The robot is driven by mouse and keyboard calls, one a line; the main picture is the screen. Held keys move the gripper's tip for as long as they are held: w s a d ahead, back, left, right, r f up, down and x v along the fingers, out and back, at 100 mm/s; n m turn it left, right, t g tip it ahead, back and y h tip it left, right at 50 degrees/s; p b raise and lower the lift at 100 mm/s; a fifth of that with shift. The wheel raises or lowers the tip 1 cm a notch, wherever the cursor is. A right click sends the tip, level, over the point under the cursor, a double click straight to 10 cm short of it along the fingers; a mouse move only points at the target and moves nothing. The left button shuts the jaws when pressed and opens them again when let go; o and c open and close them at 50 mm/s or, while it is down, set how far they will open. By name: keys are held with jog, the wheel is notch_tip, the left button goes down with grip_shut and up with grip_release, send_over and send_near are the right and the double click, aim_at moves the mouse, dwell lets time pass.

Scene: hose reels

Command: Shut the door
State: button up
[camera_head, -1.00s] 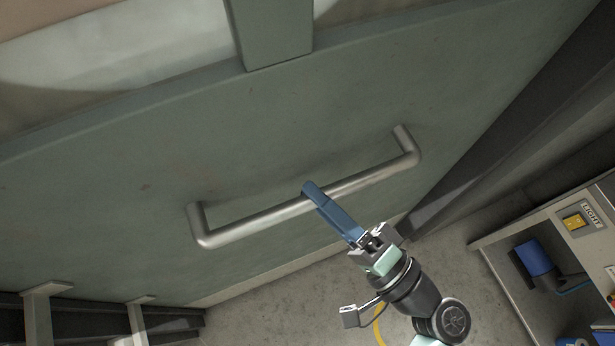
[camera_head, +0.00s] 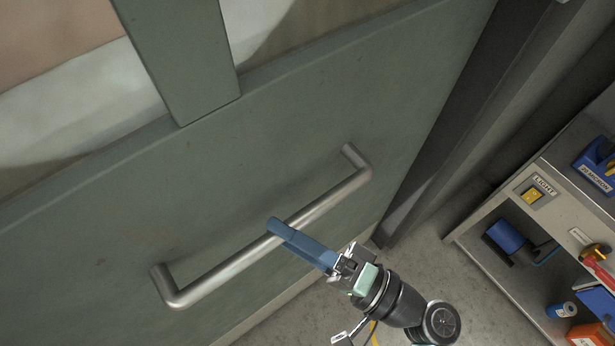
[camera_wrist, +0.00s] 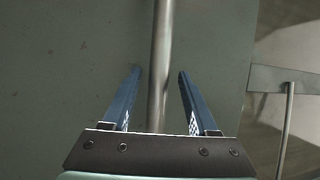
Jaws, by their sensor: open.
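The grey-green door (camera_head: 290,130) fills most of the head view, with a window area at the upper left. A metal bar handle (camera_head: 235,262) runs diagonally across its lower panel. My gripper (camera_head: 274,226) is at the middle of the handle, its blue fingers reaching over the bar. In the wrist view, the handle (camera_wrist: 160,60) passes between the two spread fingers of my gripper (camera_wrist: 157,80), with a gap on each side. The door (camera_wrist: 80,50) lies behind the bar.
A dark door frame (camera_head: 480,110) stands right of the door. Bare concrete floor (camera_head: 420,262) lies between.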

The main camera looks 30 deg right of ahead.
jog(key=b+v, duration=0.2)
jog(key=v, duration=1.1)
jog(key=shift+b, duration=0.35)
jog(key=shift+f, duration=0.1)
